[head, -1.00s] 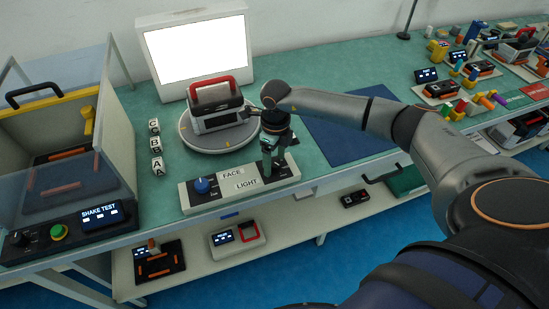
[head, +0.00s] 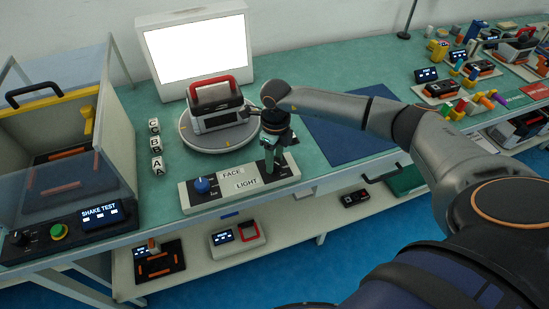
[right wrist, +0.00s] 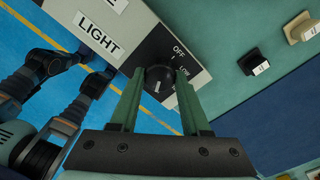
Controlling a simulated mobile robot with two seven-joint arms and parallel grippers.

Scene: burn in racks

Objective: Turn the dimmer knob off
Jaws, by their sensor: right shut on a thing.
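The black dimmer knob (right wrist: 159,79) sits on the control panel, with OFF and LOW printed beside it in the right wrist view. A short white mark shows on the lower part of its face in that view. My right gripper (right wrist: 160,100) points down at the panel and is shut on the knob, one green finger on each side. In the head view my right gripper (head: 271,170) stands over the right end of the pale panel (head: 217,198), which carries FACE and LIGHT labels, and hides the knob. My left gripper is not in view.
A blue knob (head: 202,185) is at the panel's left end. Behind are a round turntable (head: 190,137) bearing a red-handled device (head: 214,119) and a bright white light screen (head: 197,54). Lettered blocks (head: 155,144) stand left. A blue mat (head: 345,135) lies clear to the right.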

